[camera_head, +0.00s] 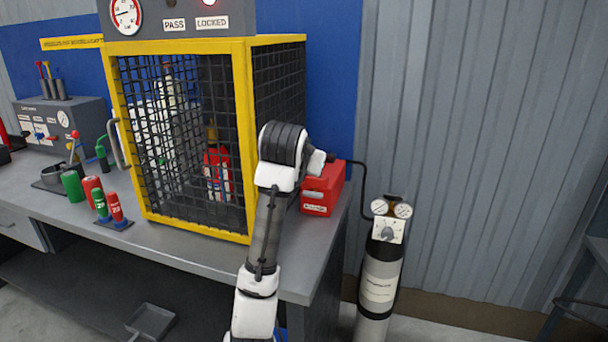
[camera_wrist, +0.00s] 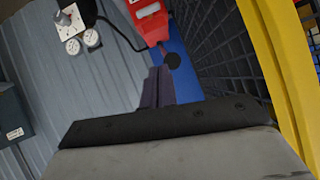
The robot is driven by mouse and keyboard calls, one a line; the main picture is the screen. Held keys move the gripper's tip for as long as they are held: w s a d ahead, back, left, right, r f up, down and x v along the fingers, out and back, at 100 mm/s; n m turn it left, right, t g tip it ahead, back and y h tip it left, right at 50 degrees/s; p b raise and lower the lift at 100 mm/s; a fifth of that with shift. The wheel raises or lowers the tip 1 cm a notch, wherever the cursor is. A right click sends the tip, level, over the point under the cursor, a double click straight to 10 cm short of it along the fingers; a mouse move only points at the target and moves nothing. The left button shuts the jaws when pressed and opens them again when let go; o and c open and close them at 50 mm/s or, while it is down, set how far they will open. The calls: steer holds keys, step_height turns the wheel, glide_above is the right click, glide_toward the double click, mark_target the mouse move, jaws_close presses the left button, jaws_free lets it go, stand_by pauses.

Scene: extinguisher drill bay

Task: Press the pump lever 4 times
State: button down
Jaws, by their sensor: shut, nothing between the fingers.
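A red box (camera_head: 322,190) with a pale label sits on the bench right of the mesh cage; I take it for the pump unit. It also shows at the top of the wrist view (camera_wrist: 146,20), with a dark round knob (camera_wrist: 172,62) beside its lower end. That knob may be the lever's end; I cannot be sure. My gripper (camera_wrist: 158,72) is shut and empty, its dark fingers pointing toward the red box and close to the knob. I cannot tell whether they touch. In the head view my wrist hides the fingers and part of the box.
A yellow-framed mesh cage (camera_head: 248,140) stands close on the left, with a red extinguisher (camera_head: 217,172) inside. A gas cylinder (camera_head: 380,280) with gauges stands right of the bench, linked by a black hose.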

steer(key=shift+v, duration=1.1)
steer(key=shift+d+r, duration=0.1)
steer(key=shift+r, duration=0.1)
